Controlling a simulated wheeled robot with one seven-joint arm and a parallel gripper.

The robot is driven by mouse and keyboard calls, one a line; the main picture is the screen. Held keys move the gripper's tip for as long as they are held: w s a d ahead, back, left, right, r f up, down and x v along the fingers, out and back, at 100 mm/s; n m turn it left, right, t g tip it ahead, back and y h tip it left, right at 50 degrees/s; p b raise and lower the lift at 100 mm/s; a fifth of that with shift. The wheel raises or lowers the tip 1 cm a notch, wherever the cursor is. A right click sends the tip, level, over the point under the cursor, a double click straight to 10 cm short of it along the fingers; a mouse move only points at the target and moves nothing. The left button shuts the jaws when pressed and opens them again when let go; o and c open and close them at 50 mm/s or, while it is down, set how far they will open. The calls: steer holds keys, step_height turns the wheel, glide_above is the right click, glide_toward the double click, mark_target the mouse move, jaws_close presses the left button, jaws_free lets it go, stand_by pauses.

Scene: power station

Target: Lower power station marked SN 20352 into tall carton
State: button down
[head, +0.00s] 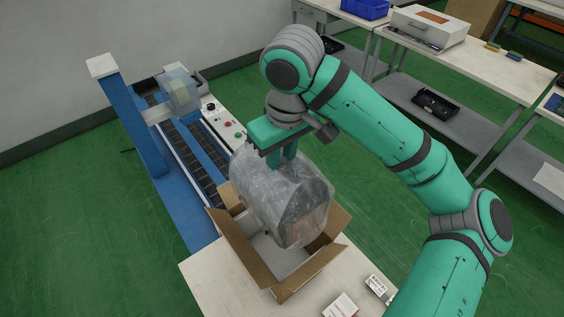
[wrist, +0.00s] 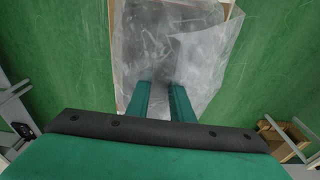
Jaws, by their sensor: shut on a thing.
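The power station (head: 285,200) is wrapped in cloudy clear plastic, with a dark body showing through. My gripper (head: 280,158) is shut on its top and holds it from above. The open tall carton (head: 262,262) stands on the pale table with its flaps folded outward. The power station hangs over the carton's opening, with its lower part at about flap level; how far it is inside I cannot tell. In the wrist view my gripper's fingers (wrist: 159,100) reach into the plastic on the power station (wrist: 178,50). The SN marking cannot be read.
A blue-framed roller conveyor (head: 160,190) with a control panel (head: 222,122) stands behind and left of the carton. Small boxes (head: 341,305) lie on the pale table (head: 225,285) at the front right. White benches (head: 470,60) stand at the back right. Green floor is clear on the left.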

steer(key=shift+w+a+f, duration=0.1)
steer(key=shift+a, duration=0.35)
steer(key=shift+w+f, duration=0.1)
steer(key=shift+f, duration=0.75)
step_height(320, 180, down, 33)
stand_by(1.8)
steer(key=shift+f, duration=0.1)
steer(key=c, duration=1.5)
jaws_free()
